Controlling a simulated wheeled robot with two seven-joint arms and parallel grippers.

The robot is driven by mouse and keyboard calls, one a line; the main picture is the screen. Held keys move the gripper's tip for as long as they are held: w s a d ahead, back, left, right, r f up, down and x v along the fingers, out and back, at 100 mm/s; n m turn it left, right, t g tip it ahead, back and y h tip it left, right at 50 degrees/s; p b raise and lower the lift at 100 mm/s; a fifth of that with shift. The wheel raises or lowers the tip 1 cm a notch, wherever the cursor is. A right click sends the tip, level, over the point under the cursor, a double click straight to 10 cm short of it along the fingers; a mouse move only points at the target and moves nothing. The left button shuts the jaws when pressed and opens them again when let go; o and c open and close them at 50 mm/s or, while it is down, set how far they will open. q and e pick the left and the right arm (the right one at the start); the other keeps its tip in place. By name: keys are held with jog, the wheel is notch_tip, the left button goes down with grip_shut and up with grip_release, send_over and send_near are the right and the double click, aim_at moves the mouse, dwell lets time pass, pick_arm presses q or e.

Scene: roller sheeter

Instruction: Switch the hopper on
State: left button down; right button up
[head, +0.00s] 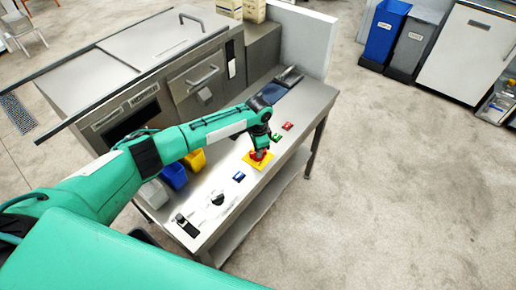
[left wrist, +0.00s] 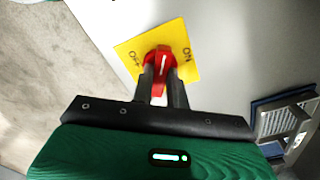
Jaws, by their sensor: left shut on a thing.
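The hopper switch is a red knob (left wrist: 160,58) on a yellow plate (left wrist: 178,38) marked OFF on the left and ON on the right in the left wrist view. A pale line on the knob runs roughly upright in that view, between the two words; I cannot tell which setting it stands at. My left gripper (left wrist: 162,88) is shut on the knob, one finger on each side. In the head view the yellow plate (head: 250,164) lies on the steel table and my left gripper (head: 259,153) reaches down over it, hiding most of the knob. My right gripper is out of view.
On the steel table (head: 230,205) are a blue block (head: 239,176), a green piece (head: 276,137), a red piece (head: 288,126) and a dark tray (head: 272,93). Blue (head: 173,175) and yellow bins (head: 195,160) stand beside my left arm.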

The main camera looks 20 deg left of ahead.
pick_arm(q)
jog(key=m, duration=0.5)
jog(key=shift+m, duration=0.3)
jog(key=m, duration=0.4)
jog(key=shift+m, duration=0.8)
jog(key=c, duration=1.4)
grip_release()
notch_tip(320, 180, up, 14)
jog(key=b, duration=0.2)
jog(key=shift+b, duration=0.35)
